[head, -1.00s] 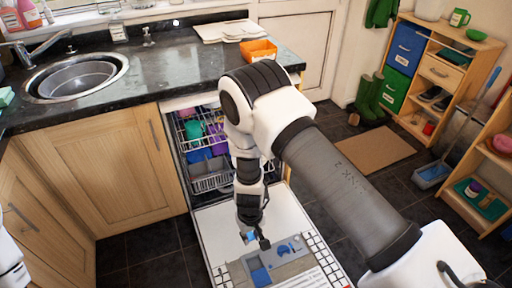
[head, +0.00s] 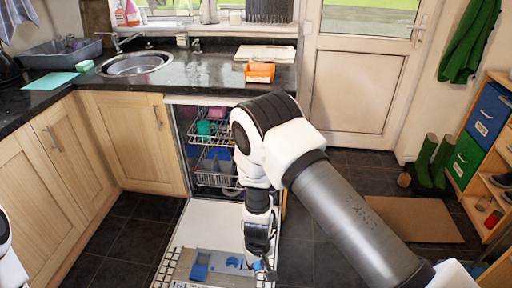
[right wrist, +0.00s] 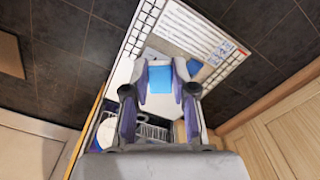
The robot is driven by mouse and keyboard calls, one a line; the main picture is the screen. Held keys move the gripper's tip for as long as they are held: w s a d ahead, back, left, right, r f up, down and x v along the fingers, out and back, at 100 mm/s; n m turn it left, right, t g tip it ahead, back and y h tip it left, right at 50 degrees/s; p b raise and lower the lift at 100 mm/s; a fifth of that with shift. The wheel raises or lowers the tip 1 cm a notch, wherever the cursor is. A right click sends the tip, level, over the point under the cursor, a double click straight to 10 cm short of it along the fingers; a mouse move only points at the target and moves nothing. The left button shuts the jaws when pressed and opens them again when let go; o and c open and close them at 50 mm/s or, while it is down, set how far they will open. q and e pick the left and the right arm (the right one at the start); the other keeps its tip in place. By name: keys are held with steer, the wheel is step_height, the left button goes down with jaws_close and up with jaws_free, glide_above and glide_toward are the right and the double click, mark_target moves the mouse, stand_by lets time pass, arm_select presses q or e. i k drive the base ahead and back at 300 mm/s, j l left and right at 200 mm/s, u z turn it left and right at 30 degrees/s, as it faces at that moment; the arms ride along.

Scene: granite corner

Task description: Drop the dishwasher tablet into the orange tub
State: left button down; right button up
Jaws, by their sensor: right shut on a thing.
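The dishwasher tablet (right wrist: 160,79) is a small blue block with a pale end, held between the fingertips of my right gripper (right wrist: 161,75) in the right wrist view. In the head view the right gripper (head: 264,268) hangs low over the open dishwasher door, with a bit of blue (head: 257,266) at its tips. The orange tub (head: 260,73) stands on the dark worktop near its right end, well above and beyond the gripper. Its inside is hardly visible. My left gripper is out of view; only a white arm part shows at the left edge.
The dishwasher door (head: 209,222) lies folded down, with a dispenser and blue flap (head: 199,272) on it. Racks (head: 212,160) with coloured dishes are behind. White boards (head: 265,53) lie behind the tub. A sink (head: 135,63) is at left on the worktop (head: 190,80).

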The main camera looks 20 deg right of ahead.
mark_target(269, 78)
steer(key=i+l+u, duration=0.1)
steer(key=l+u, duration=0.2)
steer(key=l, duration=0.45)
steer(key=l+u, duration=0.3)
steer(key=l, duration=0.45)
steer(key=l+u, duration=0.3)
steer(key=l, duration=0.5)
steer(key=k+l+u, duration=0.1)
steer(key=l+u, duration=0.2)
steer(key=l, duration=0.45)
